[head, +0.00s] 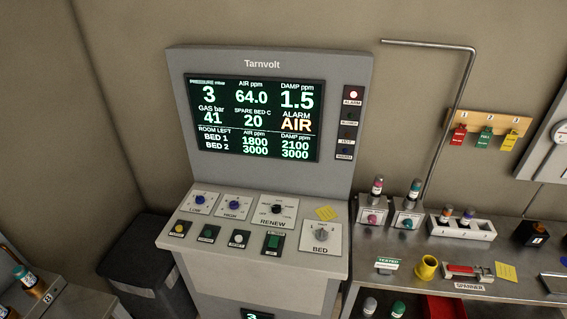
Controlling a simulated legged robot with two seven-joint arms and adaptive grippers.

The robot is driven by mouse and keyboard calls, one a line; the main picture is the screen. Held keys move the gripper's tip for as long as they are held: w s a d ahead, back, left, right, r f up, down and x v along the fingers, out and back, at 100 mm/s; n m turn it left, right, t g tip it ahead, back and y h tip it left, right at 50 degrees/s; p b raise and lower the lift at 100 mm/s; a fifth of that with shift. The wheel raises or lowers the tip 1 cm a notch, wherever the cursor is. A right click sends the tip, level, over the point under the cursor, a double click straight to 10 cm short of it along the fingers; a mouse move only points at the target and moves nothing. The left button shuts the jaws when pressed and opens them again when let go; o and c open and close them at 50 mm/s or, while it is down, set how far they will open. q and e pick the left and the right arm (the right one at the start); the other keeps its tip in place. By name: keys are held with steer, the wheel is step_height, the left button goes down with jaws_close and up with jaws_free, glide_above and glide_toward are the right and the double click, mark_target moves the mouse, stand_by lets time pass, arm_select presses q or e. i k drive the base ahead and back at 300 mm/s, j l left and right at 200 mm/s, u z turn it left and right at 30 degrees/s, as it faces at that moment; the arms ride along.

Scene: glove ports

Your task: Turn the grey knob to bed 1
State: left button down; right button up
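The grey knob (321,233) sits on the white plate labelled BED (320,244), at the right front of the sloped console panel. Its plate has small position marks that are too small to read. The screen (255,117) lists BED 1 and BED 2 and shows ALARM AIR. Neither of my grippers is in the head view, and nothing touches the knob.
Other knobs on the panel are LOW (200,202), HIGH (234,206) and a black RENEW knob (275,209). A green switch (273,242) is left of the BED plate.

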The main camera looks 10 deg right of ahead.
mark_target(321, 235)
steer(key=l+u, duration=0.5)
steer(key=l, duration=1.25)
